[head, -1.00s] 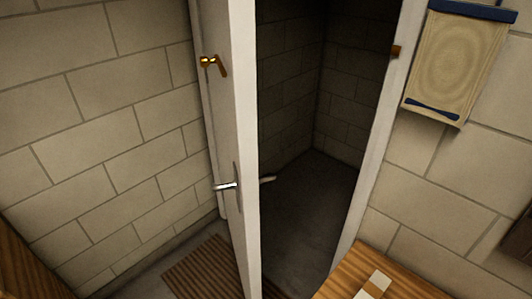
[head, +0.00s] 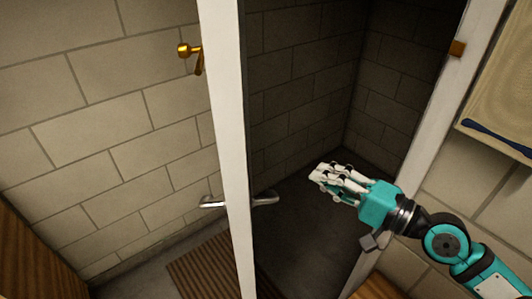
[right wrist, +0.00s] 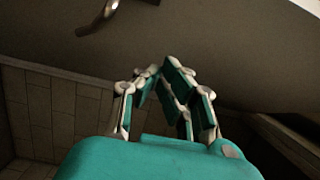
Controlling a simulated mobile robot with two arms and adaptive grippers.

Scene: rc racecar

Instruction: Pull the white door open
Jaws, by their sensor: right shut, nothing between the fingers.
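The white door (head: 232,150) stands ajar and shows almost edge-on in the head view, with a dark opening to its right. One silver lever handle (head: 212,201) sticks out from its left face and another lever (head: 265,198) from its right face. My right gripper (head: 322,173) is shut and empty, in the doorway opening to the right of the door, apart from the handles. In the right wrist view its fingertips (right wrist: 162,70) come together below a broad shaded surface, with a metal handle (right wrist: 100,18) at the upper left. My left gripper is not in view.
The white door frame (head: 448,90) stands close to my right arm. A brass latch (head: 190,52) juts out left of the door. A brown striped mat (head: 205,270) lies on the floor. A hanging cloth (head: 505,85) is at the right. Brick walls close in the left side.

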